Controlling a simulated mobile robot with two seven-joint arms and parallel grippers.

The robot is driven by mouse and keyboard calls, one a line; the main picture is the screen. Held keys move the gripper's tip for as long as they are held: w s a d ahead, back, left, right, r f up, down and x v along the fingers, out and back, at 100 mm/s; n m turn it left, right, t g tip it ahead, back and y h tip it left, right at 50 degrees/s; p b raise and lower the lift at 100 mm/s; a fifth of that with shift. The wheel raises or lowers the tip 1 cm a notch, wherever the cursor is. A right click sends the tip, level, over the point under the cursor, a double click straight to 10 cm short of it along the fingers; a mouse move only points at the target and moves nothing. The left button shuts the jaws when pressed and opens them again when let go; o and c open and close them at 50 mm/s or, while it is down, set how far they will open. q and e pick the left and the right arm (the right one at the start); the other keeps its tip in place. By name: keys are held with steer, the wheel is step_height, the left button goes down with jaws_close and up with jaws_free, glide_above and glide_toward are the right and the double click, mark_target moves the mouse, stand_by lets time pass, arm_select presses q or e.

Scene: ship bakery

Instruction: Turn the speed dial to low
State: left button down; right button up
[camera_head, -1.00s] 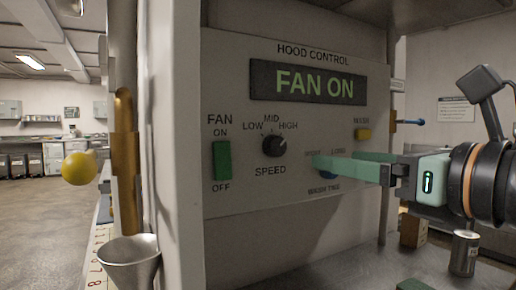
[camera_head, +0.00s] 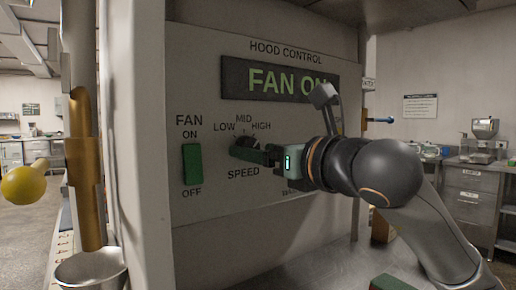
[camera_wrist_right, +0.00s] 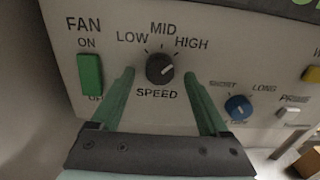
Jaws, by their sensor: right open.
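The speed dial (camera_head: 244,142) is a black round knob on the grey hood control panel, under the words LOW, MID and HIGH. It shows whole in the right wrist view (camera_wrist_right: 157,69), its white mark toward the upper right, on the HIGH side. My right gripper (camera_head: 250,154) is in front of the dial and partly hides it. In the right wrist view its two green fingers (camera_wrist_right: 160,78) are open, one to each side of the dial, with a gap on both sides. Whether the tips touch the panel cannot be told. My left gripper is not in view.
A green fan switch (camera_head: 192,164) is left of the dial. In the right wrist view a blue wash timer knob (camera_wrist_right: 238,107) and a yellow button (camera_wrist_right: 312,74) are to the right. The display (camera_head: 280,80) reads FAN ON, partly hidden by my arm.

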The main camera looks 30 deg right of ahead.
steer(key=shift+w, duration=0.35)
steer(key=shift+c, duration=0.4)
jaws_close()
